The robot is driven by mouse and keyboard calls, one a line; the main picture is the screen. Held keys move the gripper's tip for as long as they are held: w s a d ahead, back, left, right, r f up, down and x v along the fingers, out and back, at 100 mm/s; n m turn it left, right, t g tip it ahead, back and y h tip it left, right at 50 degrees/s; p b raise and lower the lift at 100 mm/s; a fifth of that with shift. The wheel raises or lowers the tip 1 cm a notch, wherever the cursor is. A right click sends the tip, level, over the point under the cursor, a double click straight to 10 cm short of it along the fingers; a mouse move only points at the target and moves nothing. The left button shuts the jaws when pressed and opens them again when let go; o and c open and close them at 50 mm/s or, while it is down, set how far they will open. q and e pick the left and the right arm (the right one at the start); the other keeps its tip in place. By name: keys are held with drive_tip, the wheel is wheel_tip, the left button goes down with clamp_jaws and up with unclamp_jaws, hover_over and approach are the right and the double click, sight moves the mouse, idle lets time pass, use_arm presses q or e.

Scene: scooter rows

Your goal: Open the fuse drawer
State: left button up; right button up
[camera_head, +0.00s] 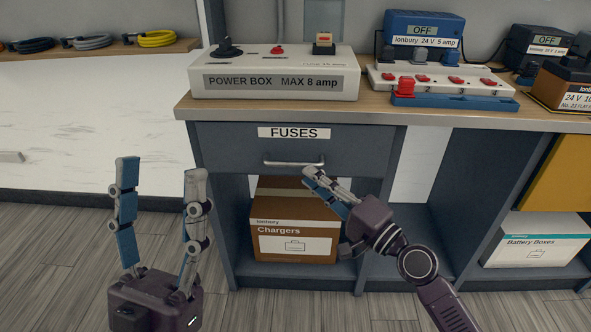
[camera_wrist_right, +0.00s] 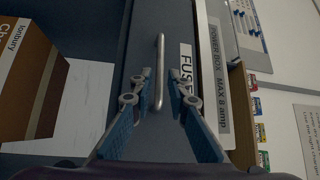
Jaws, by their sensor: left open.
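The fuse drawer (camera_head: 230,140) is a dark grey front with a FUSES label (camera_head: 294,132), under the wooden counter. It looks shut, flush with the cabinet. Its metal bar handle (camera_head: 285,163) also shows in the right wrist view (camera_wrist_right: 160,50). My right gripper (camera_head: 314,174) is at the handle's right end in the head view. In the right wrist view its fingertips (camera_wrist_right: 161,74) lie either side of the bar, with gaps showing; contact cannot be made out. My left gripper (camera_head: 160,166) is open and empty, left of the cabinet.
A power box (camera_head: 280,92) and a power strip (camera_head: 440,84) stand on the counter (camera_head: 360,114) above the drawer. A Chargers carton (camera_head: 290,215) sits on the shelf below. A Battery Boxes carton (camera_head: 540,238) is at the right. The floor (camera_head: 60,260) at the left is clear.

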sight(295, 163)
drive_tip(key=x, duration=0.6)
drive_tip(key=shift+a, duration=0.15)
drive_tip(key=shift+c, duration=0.3)
clamp_jaws()
